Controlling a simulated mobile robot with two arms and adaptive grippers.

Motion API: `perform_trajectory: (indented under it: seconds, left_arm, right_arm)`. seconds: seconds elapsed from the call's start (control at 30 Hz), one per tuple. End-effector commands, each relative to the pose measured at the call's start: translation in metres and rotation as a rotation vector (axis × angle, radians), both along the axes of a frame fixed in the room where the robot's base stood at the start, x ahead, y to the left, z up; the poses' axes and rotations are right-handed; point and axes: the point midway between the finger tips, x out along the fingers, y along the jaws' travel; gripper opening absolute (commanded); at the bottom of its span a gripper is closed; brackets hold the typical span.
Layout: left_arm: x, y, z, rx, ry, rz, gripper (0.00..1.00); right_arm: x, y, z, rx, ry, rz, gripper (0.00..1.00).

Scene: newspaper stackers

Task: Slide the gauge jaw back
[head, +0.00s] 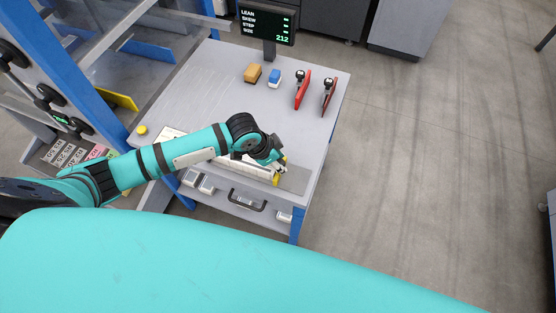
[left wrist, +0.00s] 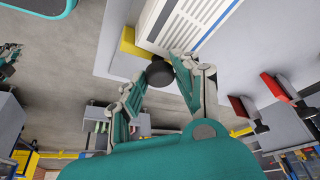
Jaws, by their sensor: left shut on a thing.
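The gauge jaw is a yellow block (head: 276,179) at the right end of a pale stack (head: 236,168) near the front edge of the grey table; my arm partly hides both. In the left wrist view the yellow jaw (left wrist: 129,43) stands against the end of the white stack (left wrist: 188,22), with a round black knob (left wrist: 159,73) beside it. My left gripper (head: 280,161) is at the jaw. In the left wrist view its fingers (left wrist: 160,78) are on either side of the black knob, shut on it.
On the grey table (head: 200,85) stand a tan block (head: 253,73), a blue-and-white block (head: 274,78) and two red-bladed tools (head: 302,90). A display (head: 267,24) reading 212 stands behind them. A yellow button (head: 142,129) is at the left. A blue-framed rack borders the table.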

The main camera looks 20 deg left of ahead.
Motion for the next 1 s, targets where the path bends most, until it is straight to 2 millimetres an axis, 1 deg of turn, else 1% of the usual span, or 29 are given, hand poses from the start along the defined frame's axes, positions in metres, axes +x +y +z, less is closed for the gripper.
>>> perform_trajectory:
  seconds: [0.17, 0.23, 0.4, 0.5, 0.8, 0.83, 0.9, 1.0]
  left_arm:
    - [0.0, 0.0, 0.0, 0.001, -0.001, 0.0, 0.0]
    - [0.0, -0.004, 0.001, -0.001, 0.0, 0.0, 0.0]
    - [-0.001, -0.033, 0.003, -0.007, 0.002, -0.001, 0.0]
    - [-0.002, -0.044, 0.002, -0.005, 0.001, -0.002, 0.0]
    - [-0.001, -0.044, 0.0, 0.0, -0.001, 0.001, 0.0]
    - [-0.001, -0.044, 0.0, -0.001, -0.002, 0.001, 0.33]
    - [-0.001, -0.044, 0.0, 0.0, -0.001, 0.001, 0.42]
    - [-0.001, -0.044, 0.0, 0.0, -0.001, 0.001, 0.52]
  right_arm:
    - [0.0, -0.001, 0.0, -0.001, 0.0, 0.0, 0.0]
    - [0.0, -0.001, 0.002, -0.001, 0.0, -0.001, 0.0]
    - [0.0, -0.001, 0.012, -0.001, 0.0, -0.001, 0.0]
    - [0.0, 0.0, 0.014, 0.0, 0.0, -0.001, 0.0]
    - [0.0, 0.0, 0.013, -0.001, 0.0, -0.001, 0.0]
    - [0.0, 0.0, 0.013, 0.0, 0.0, -0.001, 0.0]
    - [0.0, 0.0, 0.013, 0.0, 0.0, -0.001, 0.0]
    - [0.0, 0.0, 0.013, 0.0, 0.0, -0.001, 0.0]
